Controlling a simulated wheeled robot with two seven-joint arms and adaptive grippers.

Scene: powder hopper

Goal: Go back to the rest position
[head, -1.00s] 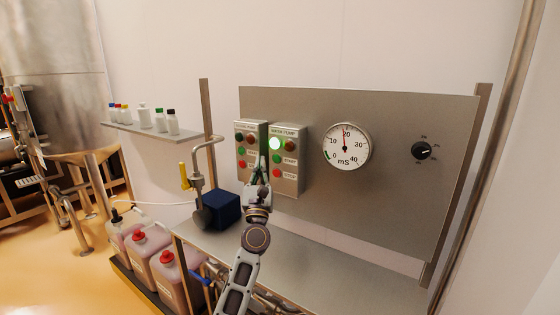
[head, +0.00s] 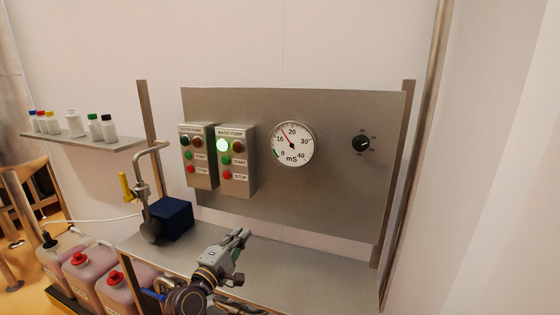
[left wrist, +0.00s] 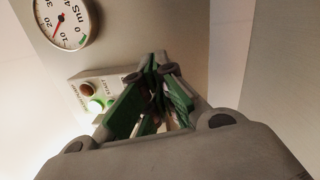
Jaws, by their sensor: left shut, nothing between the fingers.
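My left gripper (head: 240,238) is shut and empty. In the head view it is low over the steel bench, below and in front of the button boxes, and apart from them. In the left wrist view its green-padded fingers (left wrist: 155,85) are closed together. The right-hand button box (head: 237,160) has a lit green lamp (head: 223,145), a green button and a red button. It also shows in the left wrist view (left wrist: 97,88), behind the fingers. My right gripper is not in view.
The steel bench (head: 300,268) is clear right of the gripper. A dark blue box (head: 172,218) and a pipe with a yellow valve handle (head: 126,186) stand left. The panel holds a round mS gauge (head: 292,144) and black knob (head: 361,143). Red-capped canisters (head: 83,275) sit lower left.

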